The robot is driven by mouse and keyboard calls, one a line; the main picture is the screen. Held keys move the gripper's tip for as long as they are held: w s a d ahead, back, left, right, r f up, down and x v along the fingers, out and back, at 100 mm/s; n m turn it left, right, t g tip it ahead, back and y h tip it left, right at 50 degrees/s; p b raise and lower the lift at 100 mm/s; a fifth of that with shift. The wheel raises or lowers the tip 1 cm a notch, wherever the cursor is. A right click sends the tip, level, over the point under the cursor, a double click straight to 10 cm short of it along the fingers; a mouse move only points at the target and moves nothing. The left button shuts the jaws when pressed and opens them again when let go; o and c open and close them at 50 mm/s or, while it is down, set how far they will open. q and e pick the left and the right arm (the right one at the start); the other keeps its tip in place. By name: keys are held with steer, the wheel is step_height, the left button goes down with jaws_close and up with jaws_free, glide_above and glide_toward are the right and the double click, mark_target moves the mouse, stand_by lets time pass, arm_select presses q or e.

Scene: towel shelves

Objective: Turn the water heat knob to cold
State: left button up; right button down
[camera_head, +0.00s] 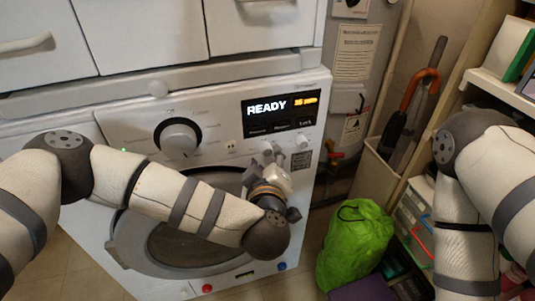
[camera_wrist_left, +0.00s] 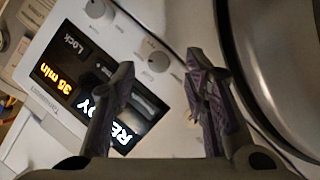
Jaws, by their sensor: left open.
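The white washing machine (camera_head: 130,125) has a large round dial (camera_head: 178,138) and smaller knobs on its front panel. A second small knob (camera_wrist_left: 95,8) is farther up, near the word "Lock". I cannot read which label marks water heat. My left gripper (camera_head: 278,158) is at the panel's right part, below the display; in its wrist view the gripper (camera_wrist_left: 160,75) is open and empty. Contact with the knob cannot be told. My right gripper is out of view.
The display (camera_head: 280,110) reads READY and 35 min; it also shows in the wrist view (camera_wrist_left: 90,95). The round door (camera_head: 185,245) is below the panel. A green bag (camera_head: 355,245) and shelves (camera_head: 500,90) stand at right. Drawers (camera_head: 140,35) are above.

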mark_target(266, 150)
arm_select(q)
steer(key=shift+x, duration=1.1)
steer(key=shift+w, duration=0.25)
jaws_close()
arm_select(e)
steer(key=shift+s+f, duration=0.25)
